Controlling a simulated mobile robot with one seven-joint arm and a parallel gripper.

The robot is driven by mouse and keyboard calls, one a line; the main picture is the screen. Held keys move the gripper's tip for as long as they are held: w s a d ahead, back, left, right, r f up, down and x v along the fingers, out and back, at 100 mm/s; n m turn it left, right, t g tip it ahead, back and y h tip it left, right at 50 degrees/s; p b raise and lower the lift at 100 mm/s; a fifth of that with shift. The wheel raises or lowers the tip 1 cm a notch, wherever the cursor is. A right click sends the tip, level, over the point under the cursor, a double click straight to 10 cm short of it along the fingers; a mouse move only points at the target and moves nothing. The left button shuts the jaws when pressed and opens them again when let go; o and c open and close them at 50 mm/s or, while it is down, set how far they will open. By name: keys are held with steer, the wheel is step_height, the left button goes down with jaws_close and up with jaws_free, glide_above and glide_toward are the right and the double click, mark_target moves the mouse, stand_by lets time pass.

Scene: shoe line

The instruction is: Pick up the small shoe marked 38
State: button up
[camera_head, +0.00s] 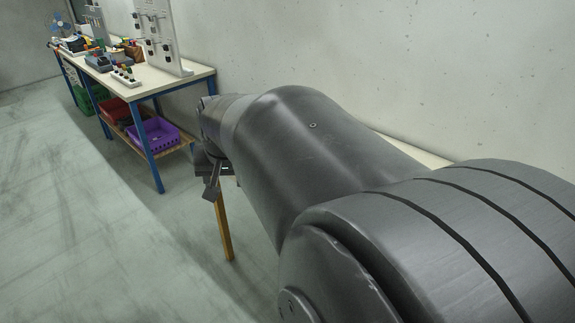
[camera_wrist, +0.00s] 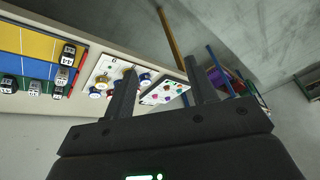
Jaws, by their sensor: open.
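My gripper (camera_wrist: 159,64) is open and empty in the wrist view, its two dark fingers apart above the edge of a pale table (camera_wrist: 150,50). In the head view part of my gripper (camera_head: 212,182) shows beyond my arm. Several small black-and-white pieces stand on the left in the wrist view, such as one piece (camera_wrist: 68,52) and another (camera_wrist: 34,88). They may be the shoes; their marks are too small to read, so I cannot tell which is 38. They are left of my gripper and apart from it. My arm hides most of the near table in the head view.
A yellow and blue mat (camera_wrist: 36,68) lies under the small pieces. White boards (camera_wrist: 165,92) with coloured parts are by my fingers. A blue-legged workbench (camera_head: 135,85) stands at the far left, with a purple crate (camera_head: 155,135) below. The floor at left is clear.

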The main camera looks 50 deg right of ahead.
steer(key=w+d+f+m+g+h, duration=0.1)
steer(key=d+f+m, duration=0.2)
steer(key=d, duration=0.8)
steer(key=d+f+m+g+h, duration=0.1)
steer(key=d+f+m, duration=0.2)
steer(key=d, duration=0.8)
steer(key=s+d+f+m+g, duration=0.1)
steer(key=s+d+f, duration=0.1)
steer(key=d, duration=0.3)
steer(key=s+d+f+m, duration=0.2)
steer(key=s+d+f, duration=0.1)
steer(key=d, duration=0.3)
steer(key=s+d+f+m+g, duration=0.1)
steer(key=s+d+f, duration=0.1)
steer(key=d, duration=0.4)
steer(key=shift+s+f+m+g+h, duration=0.2)
steer(key=shift+f+m+g+h, duration=0.15)
steer(key=shift+f, duration=0.55)
steer(key=shift+d+f, duration=0.1)
steer(key=shift+f, duration=0.3)
steer(key=x, duration=0.9)
steer(key=shift+w+d+f, duration=0.1)
steer(key=shift+d+f, duration=0.15)
steer(key=c, duration=0.8)
